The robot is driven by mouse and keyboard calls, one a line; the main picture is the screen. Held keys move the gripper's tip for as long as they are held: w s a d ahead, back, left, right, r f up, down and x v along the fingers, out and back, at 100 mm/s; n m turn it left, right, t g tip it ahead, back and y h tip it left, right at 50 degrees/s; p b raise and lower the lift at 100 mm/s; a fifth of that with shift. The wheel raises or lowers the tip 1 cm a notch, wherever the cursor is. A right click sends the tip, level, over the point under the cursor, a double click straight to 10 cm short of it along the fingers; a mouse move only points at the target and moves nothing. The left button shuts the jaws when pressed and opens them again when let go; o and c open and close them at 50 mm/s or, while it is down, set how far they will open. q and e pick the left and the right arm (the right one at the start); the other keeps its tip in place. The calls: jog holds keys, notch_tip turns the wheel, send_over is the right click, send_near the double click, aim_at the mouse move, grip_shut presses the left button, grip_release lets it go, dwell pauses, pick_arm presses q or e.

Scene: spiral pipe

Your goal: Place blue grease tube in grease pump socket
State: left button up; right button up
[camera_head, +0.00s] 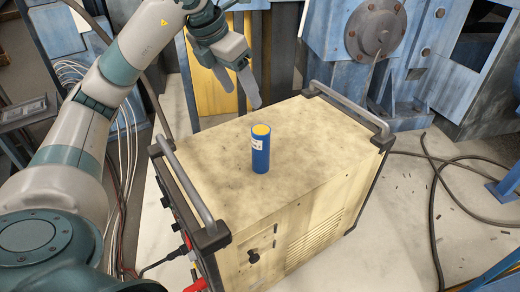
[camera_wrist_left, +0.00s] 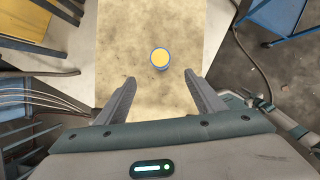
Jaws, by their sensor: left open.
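The blue grease tube (camera_head: 260,150) stands upright on the worn cream top of a box-shaped machine (camera_head: 318,130), with its yellow end up. In the left wrist view the tube (camera_wrist_left: 160,58) shows from above, beyond the fingertips and roughly centred between them. My left gripper (camera_head: 240,99) is open and empty, above and behind the tube in the head view, apart from it. Its two fingers (camera_wrist_left: 158,84) are spread wide in the wrist view. I cannot make out a grease pump socket for certain.
Metal handles (camera_head: 188,187) and (camera_head: 347,108) rise at the two ends of the machine top. Blue machinery (camera_head: 350,40) stands behind. Dark cables (camera_head: 435,200) lie on the floor at the right. The machine top around the tube is clear.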

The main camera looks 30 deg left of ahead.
pick_arm(q)
jog(key=shift+d, duration=0.1)
pick_arm(e)
jog(key=shift+w+d, duration=0.15)
pick_arm(q)
send_near(260, 130)
jog(key=p+x, duration=0.2)
jog(key=x, duration=0.3)
jog(key=shift+d, duration=0.1)
jog(key=shift+w+f, duration=0.1)
jog(key=shift+f, duration=0.35)
pick_arm(e)
jog(key=s+d+f+g, duration=0.1)
jog(key=s+d+g, duration=0.1)
jog(key=s, duration=0.5)
jog(key=shift+d+f+h, duration=0.4)
jog(key=shift+d, duration=0.3)
